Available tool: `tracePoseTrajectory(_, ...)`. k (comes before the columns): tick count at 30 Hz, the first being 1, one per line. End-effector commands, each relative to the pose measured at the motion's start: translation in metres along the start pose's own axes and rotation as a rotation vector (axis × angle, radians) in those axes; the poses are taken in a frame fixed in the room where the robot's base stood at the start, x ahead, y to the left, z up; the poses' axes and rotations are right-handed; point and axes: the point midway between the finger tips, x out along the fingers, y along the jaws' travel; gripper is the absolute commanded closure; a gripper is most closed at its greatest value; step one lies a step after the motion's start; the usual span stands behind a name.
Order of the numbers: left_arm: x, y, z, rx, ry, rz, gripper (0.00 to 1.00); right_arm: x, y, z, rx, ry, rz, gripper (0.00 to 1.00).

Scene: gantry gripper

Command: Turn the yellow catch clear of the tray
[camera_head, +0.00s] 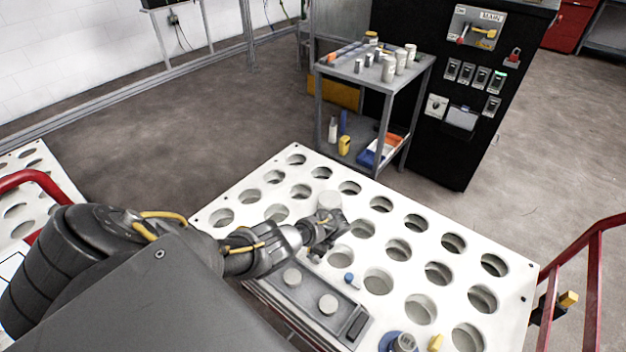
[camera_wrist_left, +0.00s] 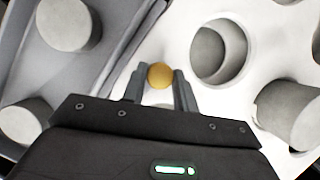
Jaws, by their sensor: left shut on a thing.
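The yellow catch (camera_wrist_left: 160,75) shows as a round yellow top between the fingertips of my left gripper (camera_wrist_left: 160,88) in the wrist view. The fingers are shut on it from both sides. It stands over the white perforated top, just beside the edge of the grey tray (camera_wrist_left: 92,75). In the head view my left gripper (camera_head: 320,248) points down at the far end of the tray (camera_head: 318,311), and it hides the catch. My right gripper is not in view.
The white perforated table (camera_head: 400,222) has many round holes. White cylinders (camera_head: 328,305) sit in the tray, and another cylinder (camera_wrist_left: 290,112) stands right of the gripper. A small blue knob (camera_head: 349,278) lies by the tray. A grey cart (camera_head: 345,68) stands behind.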

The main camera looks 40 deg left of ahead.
Motion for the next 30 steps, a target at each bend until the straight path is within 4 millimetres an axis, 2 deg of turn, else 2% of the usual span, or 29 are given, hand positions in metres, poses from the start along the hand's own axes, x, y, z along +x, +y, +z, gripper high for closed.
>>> tracePoseTrajectory(13, 0.001, 0.0, -0.001, -0.163, 0.0, 0.07, 0.94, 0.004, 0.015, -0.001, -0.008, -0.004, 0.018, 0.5)
tracePoseTrajectory(28, 0.001, 0.0, 0.0, -0.179, 0.0, 0.075, 0.94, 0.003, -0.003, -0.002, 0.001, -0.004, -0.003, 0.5)
tracePoseTrajectory(29, 0.001, 0.0, 0.0, -0.179, 0.0, 0.075, 0.7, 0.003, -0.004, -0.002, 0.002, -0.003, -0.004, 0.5)
tracePoseTrajectory(30, 0.001, 0.0, 0.0, -0.179, 0.0, 0.075, 0.65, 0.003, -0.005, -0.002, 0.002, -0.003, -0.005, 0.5)
